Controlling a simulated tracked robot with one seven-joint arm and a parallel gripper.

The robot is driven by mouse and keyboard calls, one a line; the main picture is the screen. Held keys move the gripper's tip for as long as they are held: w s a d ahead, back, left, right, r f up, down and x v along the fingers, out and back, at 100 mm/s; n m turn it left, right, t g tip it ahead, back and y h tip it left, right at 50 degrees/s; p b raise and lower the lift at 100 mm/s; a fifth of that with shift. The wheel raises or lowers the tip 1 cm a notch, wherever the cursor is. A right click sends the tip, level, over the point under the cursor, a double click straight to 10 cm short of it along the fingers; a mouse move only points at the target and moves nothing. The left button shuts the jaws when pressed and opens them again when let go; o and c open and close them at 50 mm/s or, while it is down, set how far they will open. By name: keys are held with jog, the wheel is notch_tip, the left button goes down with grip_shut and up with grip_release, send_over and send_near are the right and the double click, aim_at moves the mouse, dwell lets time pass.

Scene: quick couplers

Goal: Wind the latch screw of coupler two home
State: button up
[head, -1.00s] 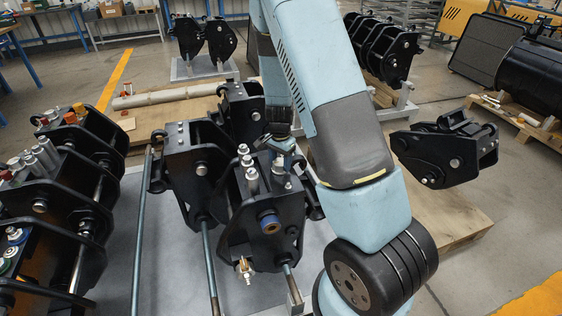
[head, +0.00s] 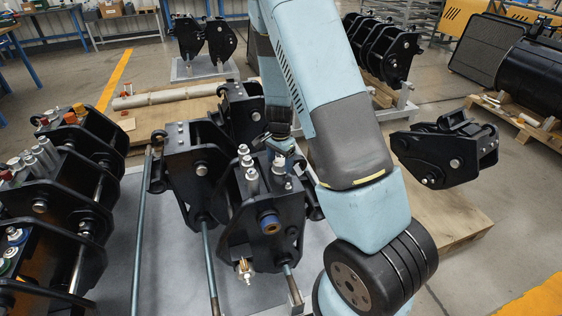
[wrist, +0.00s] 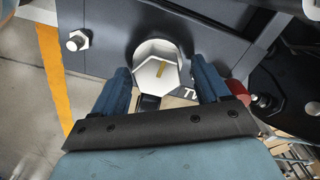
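In the wrist view, the latch screw (wrist: 157,72) is a pale metal hex head with a yellow mark on its face. It sits in a round opening in the dark coupler plate (wrist: 105,20). White letters "TW" show beside it, partly hidden by a finger. My gripper (wrist: 160,73) has its two blue fingers on either side of the head, open, with a narrow gap on each side. In the head view, my gripper (head: 281,143) is small and partly hidden among the black couplers; the screw is hidden there.
A black coupler with upright fittings (head: 265,205) stands close in front of my gripper. More couplers (head: 75,190) stand at the left. A hex bolt (wrist: 77,41) sticks out of the plate left of the screw. A red part (wrist: 238,90) is near the right finger.

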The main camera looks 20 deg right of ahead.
aim_at(280, 161)
notch_tip(280, 161, up, 14)
jog(key=shift+f, duration=0.15)
dwell(0.7)
jog(key=s+r+n+t+y, duration=0.1)
jog(key=s+r+n, duration=0.2)
jog(key=s+r, duration=0.45)
jog(key=s+r+n+t+y, duration=0.1)
jog(key=s+r+n+t, duration=0.3)
jog(key=r, duration=0.6)
jog(key=s+r+n+h, duration=0.1)
jog(key=s+r+n, duration=0.1)
jog(key=s, duration=0.6)
jog(key=s+r+n+h, duration=0.1)
jog(key=s+r+n, duration=0.2)
jog(key=s+r, duration=0.2)
jog(key=s, duration=0.3)
jog(key=shift+s+t, duration=0.3)
jog(key=shift+s, duration=0.1)
